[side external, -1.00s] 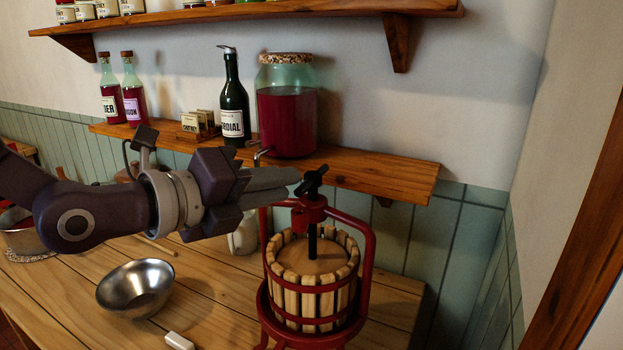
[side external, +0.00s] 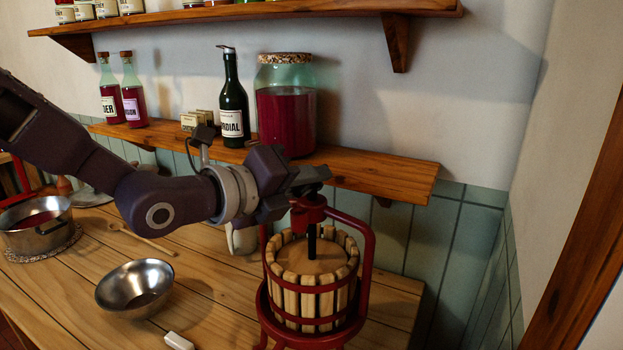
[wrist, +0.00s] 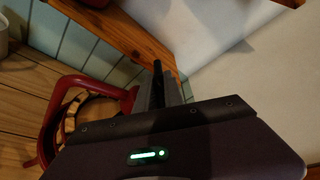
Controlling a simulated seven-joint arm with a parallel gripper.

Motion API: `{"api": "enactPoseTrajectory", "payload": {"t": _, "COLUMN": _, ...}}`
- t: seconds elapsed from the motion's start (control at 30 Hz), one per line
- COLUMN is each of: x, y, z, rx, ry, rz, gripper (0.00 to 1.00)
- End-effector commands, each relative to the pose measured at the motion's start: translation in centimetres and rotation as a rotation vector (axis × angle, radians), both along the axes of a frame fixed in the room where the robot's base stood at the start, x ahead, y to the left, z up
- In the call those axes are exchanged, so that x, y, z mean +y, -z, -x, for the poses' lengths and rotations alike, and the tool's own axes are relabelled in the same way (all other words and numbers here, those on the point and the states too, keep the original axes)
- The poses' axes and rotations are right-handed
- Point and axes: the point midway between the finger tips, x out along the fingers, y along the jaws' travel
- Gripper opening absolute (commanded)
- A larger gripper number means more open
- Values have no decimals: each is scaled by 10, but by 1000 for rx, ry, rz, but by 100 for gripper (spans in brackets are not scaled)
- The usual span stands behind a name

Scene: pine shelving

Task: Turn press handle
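The fruit press (side external: 312,285) stands on the wooden table, with a red frame, a slatted wooden basket and a dark centre screw. Its black handle on top is mostly hidden behind my fingers in the side view; a dark bar end (wrist: 157,68) shows at my fingertips in the wrist view. My gripper (side external: 312,176) is at the handle, just above the red crosspiece, reaching in from the left. The grey fingers (wrist: 165,93) are beside or around the bar. I cannot tell whether they are closed on it.
A pine shelf (side external: 385,178) runs close behind the gripper, holding a large red jar (side external: 287,120), a dark cordial bottle (side external: 233,105) and smaller bottles. A metal bowl (side external: 135,290) and a pot (side external: 38,228) are on the table to the left. Space right of the press is clear.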

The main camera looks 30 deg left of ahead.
Motion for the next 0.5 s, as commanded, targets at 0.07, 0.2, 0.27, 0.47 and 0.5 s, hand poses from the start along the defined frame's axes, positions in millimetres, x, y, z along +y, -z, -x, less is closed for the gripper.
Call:
{"api": "enactPoseTrajectory", "payload": {"t": 0.07, "x": 0, "y": 0, "z": 0, "rx": -1, "ry": -1, "rz": 0, "gripper": 0}}
{"api": "enactPoseTrajectory", "payload": {"t": 0.2, "x": -1, "y": 0, "z": 1, "rx": -1, "ry": -19, "rz": 0, "gripper": 0}}
{"api": "enactPoseTrajectory", "payload": {"t": 0.27, "x": -1, "y": 0, "z": 1, "rx": 0, "ry": -37, "rz": 0, "gripper": 0}}
{"api": "enactPoseTrajectory", "payload": {"t": 0.47, "x": -3, "y": 0, "z": 2, "rx": 0, "ry": -151, "rz": -1, "gripper": 0}}
{"api": "enactPoseTrajectory", "payload": {"t": 0.5, "x": -3, "y": 1, "z": 2, "rx": 0, "ry": -182, "rz": -1, "gripper": 0}}
